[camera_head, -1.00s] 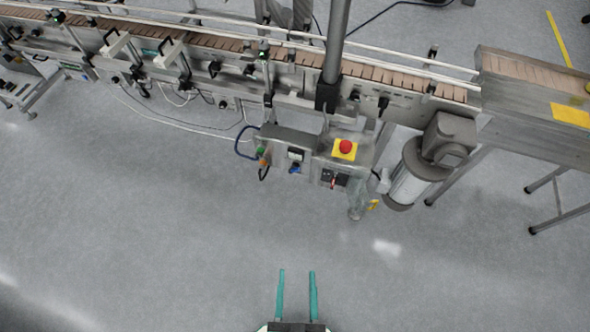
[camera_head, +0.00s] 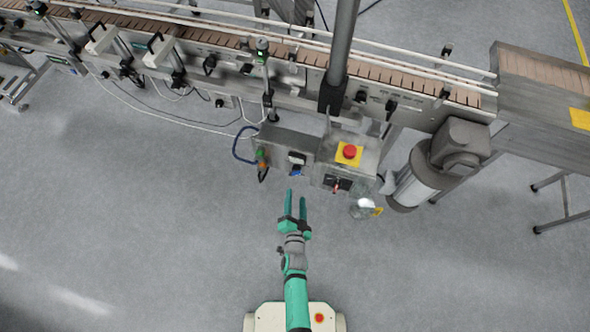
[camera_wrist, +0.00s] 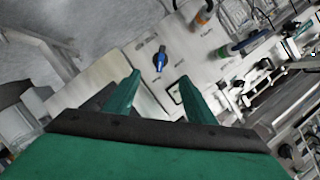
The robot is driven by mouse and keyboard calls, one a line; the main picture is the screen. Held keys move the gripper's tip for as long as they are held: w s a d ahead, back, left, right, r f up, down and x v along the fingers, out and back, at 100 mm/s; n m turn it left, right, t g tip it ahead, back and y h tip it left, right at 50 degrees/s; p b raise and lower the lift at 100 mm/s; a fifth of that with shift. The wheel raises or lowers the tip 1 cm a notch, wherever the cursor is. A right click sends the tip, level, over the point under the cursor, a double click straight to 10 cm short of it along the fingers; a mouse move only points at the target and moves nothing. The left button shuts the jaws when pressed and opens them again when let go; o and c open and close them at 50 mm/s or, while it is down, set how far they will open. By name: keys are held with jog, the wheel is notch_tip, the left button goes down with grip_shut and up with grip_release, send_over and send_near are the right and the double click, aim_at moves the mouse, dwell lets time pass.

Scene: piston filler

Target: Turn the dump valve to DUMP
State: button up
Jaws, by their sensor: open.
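A blue-handled knob (camera_wrist: 160,60), which looks like the dump valve, sits on a pale metal panel (camera_wrist: 120,62) in the wrist view. Small labels surround it, too small to read. In the head view the blue handle (camera_head: 296,171) shows on the front of the control box. My gripper (camera_head: 295,196) is open and empty, with its green fingers pointing at the box just below the handle. In the wrist view my gripper (camera_wrist: 159,77) has the knob just beyond and between its fingertips, apart from them.
A red emergency button (camera_head: 349,151) on a yellow plate is right of the handle. A grey motor (camera_head: 455,145) stands at right, under the conveyor (camera_head: 230,45). The floor before the box is clear.

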aim_at(296, 171)
jog(key=x, duration=1.2)
jog(key=shift+w, duration=0.2)
jog(key=shift+a, duration=0.15)
jog(key=c, duration=1)
jog(key=shift+c, duration=0.2)
